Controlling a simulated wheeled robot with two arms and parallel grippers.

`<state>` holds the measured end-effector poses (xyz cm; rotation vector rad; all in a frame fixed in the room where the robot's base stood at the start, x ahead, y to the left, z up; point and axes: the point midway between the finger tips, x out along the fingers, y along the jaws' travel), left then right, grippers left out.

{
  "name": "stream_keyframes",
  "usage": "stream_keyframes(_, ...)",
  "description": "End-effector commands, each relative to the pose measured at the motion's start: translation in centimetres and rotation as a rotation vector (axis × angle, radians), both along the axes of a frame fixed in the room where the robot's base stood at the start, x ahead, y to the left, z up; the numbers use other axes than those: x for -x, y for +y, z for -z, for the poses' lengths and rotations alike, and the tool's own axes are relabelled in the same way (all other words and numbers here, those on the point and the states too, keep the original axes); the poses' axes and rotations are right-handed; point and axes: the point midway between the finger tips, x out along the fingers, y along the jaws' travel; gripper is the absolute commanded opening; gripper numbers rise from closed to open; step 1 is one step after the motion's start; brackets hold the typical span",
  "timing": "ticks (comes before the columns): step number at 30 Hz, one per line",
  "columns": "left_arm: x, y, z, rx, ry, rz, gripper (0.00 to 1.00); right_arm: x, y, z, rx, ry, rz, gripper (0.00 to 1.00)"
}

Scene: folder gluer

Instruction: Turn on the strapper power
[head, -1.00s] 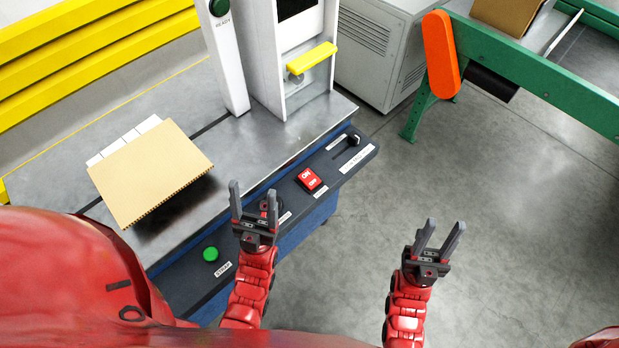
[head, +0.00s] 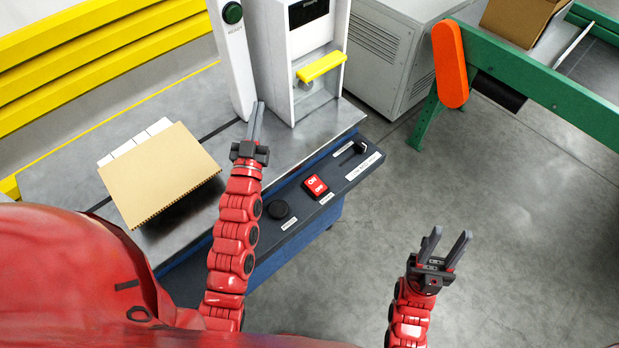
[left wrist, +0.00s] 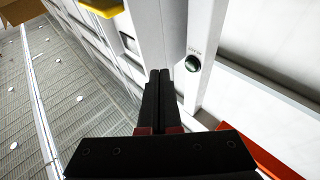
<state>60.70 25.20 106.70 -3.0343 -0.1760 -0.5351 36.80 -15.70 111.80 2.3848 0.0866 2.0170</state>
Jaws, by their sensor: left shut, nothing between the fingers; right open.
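The strapper is a steel table with a dark front control panel. A red ON/OFF power switch (head: 315,186) sits on the panel, with a black knob (head: 278,210) to its left and a black slider (head: 353,152) to its right. My left gripper (head: 256,108) is shut and empty, over the tabletop near the white post (head: 230,60), left of and beyond the switch. In the left wrist view its closed fingers (left wrist: 160,74) point toward the white post with its round dark green button (left wrist: 193,63). My right gripper (head: 450,238) is open and empty over the floor, to the right of the panel.
A brown cardboard piece (head: 160,175) lies at the table's left. A yellow flap (head: 321,66) sticks out from the white column. Yellow rails (head: 90,50) stand behind. A green conveyor frame (head: 560,85) with an orange guard (head: 450,63) is at right. Open floor lies in front.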

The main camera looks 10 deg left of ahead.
Motion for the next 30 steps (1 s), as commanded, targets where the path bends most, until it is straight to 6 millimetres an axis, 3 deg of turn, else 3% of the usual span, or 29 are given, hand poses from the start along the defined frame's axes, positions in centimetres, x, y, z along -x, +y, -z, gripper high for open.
stream_keyframes(5,-1.9,-1.4,2.5,-0.022,0.252,0.083,0.0,0.0,0.0,-0.4,0.0,0.0,0.0,0.42)
stream_keyframes(10,-1.9,-4.1,5.4,-0.081,0.496,0.2,0.0,0.0,0.0,-0.6,0.0,0.0,0.0,0.42)
stream_keyframes(14,-0.4,-6.4,7.8,-0.159,0.683,0.301,0.0,0.0,0.0,-0.8,0.0,0.0,0.0,0.42)
stream_keyframes(20,3.4,-8.9,11.0,-0.291,0.927,0.439,0.0,0.0,0.0,-1.1,0.0,0.0,0.0,0.42)
stream_keyframes(24,5.6,-9.6,12.5,-0.358,1.034,0.496,0.0,0.0,0.0,-1.1,0.0,0.0,0.0,0.42)
stream_keyframes(30,6.8,-9.9,13.2,-0.394,1.087,0.525,0.0,0.0,0.0,-1.2,0.0,0.0,0.0,0.42)
